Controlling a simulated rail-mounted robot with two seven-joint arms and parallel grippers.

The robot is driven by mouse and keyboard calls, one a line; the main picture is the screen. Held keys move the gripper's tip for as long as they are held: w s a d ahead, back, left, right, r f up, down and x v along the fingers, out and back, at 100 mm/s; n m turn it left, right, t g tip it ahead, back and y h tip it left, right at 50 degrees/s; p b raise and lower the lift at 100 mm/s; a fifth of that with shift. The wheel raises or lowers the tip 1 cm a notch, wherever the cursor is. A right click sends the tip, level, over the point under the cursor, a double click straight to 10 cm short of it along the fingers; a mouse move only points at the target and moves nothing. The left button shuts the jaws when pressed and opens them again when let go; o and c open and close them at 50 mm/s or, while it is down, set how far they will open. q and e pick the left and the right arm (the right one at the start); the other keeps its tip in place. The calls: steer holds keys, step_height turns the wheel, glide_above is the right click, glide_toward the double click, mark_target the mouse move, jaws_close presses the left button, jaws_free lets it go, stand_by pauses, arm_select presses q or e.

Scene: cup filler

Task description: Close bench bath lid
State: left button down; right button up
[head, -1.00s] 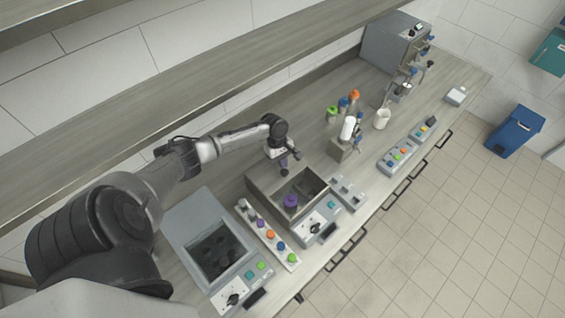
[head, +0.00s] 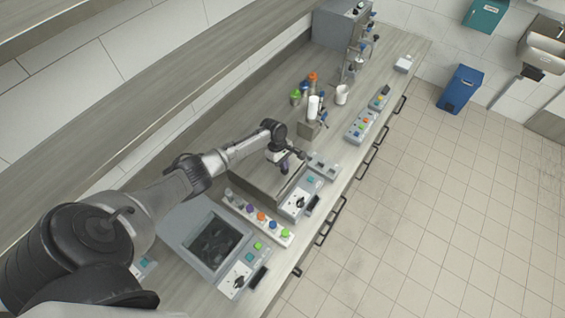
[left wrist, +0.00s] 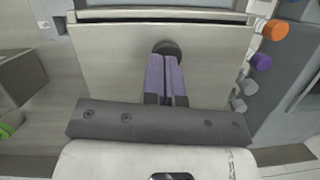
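The bench bath (head: 297,201) stands mid-bench, with its control panel on the front side. Its grey lid (head: 258,176) now covers most of the opening; a narrow dark strip shows along the front edge. In the left wrist view the lid (left wrist: 110,62) fills the middle as a flat panel with a dark round knob (left wrist: 167,46). My left gripper (head: 284,168) is over the lid. In the left wrist view its purple fingers (left wrist: 166,75) are together, their tips at or just in front of the knob; contact is unclear. My right gripper is out of view.
A grey holder (head: 323,167), bottles (head: 312,80) and a white cup (head: 341,94) stand further along the bench. An upper shelf (head: 150,100) runs along the wall.

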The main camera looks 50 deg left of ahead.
arm_select(q)
steer(key=shift+s+f, duration=0.25)
